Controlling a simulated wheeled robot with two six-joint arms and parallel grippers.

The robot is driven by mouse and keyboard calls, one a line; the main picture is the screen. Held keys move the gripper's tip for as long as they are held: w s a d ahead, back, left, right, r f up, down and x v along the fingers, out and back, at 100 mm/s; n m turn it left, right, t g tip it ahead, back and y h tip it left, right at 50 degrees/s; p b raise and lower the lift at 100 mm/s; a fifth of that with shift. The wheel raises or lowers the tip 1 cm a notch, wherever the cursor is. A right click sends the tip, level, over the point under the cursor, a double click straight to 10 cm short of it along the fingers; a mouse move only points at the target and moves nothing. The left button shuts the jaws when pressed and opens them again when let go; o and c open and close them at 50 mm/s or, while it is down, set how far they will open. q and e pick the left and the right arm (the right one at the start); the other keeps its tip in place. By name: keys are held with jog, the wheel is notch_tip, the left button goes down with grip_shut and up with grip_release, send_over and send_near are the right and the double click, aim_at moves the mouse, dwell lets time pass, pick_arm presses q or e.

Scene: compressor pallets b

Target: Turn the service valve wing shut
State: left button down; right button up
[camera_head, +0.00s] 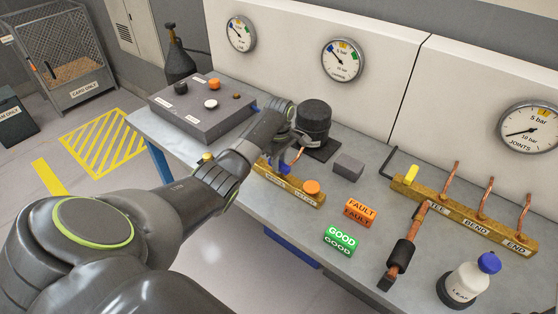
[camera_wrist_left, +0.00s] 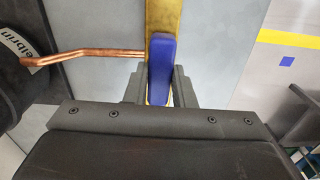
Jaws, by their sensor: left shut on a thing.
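The blue valve wing (camera_head: 284,168) sits on a brass manifold bar (camera_head: 300,196) on the bench, below the black compressor. In the left wrist view the wing (camera_wrist_left: 160,68) is a long blue lever lying lengthwise in line with the yellowish bar (camera_wrist_left: 163,17). My left gripper (camera_wrist_left: 159,92) has one dark finger on each side of the wing, shut on its near end. In the head view my left arm reaches across the bench and its gripper (camera_head: 290,153) partly hides the wing and bar. My right gripper is in neither view.
The black compressor (camera_head: 313,116) stands close behind the wing, and a copper pipe (camera_wrist_left: 85,55) runs beside it. An orange knob (camera_head: 311,187) tops the bar's right end. FAULT (camera_head: 360,211) and GOOD (camera_head: 340,240) blocks lie to the right. A grey control box (camera_head: 203,112) is behind.

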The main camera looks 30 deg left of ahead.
pick_arm(q)
jog(key=m+p, duration=0.3)
jog(key=shift+r+m, duration=0.2)
jog(key=shift+m, duration=0.1)
jog(key=m+p, duration=0.1)
jog(key=m, duration=0.1)
jog(key=shift+m, duration=0.3)
jog(key=m+p, duration=0.1)
jog(key=m, duration=0.1)
jog(key=shift+m, duration=0.4)
jog(key=m+p, duration=0.1)
jog(key=m, duration=0.3)
jog(key=shift+f, duration=0.1)
jog(key=m, duration=0.4)
jog(key=shift+w+p, duration=0.1)
jog(key=shift+p, duration=0.25)
jog(key=shift+m, duration=0.5)
jog(key=c, duration=1.2)
grip_release()
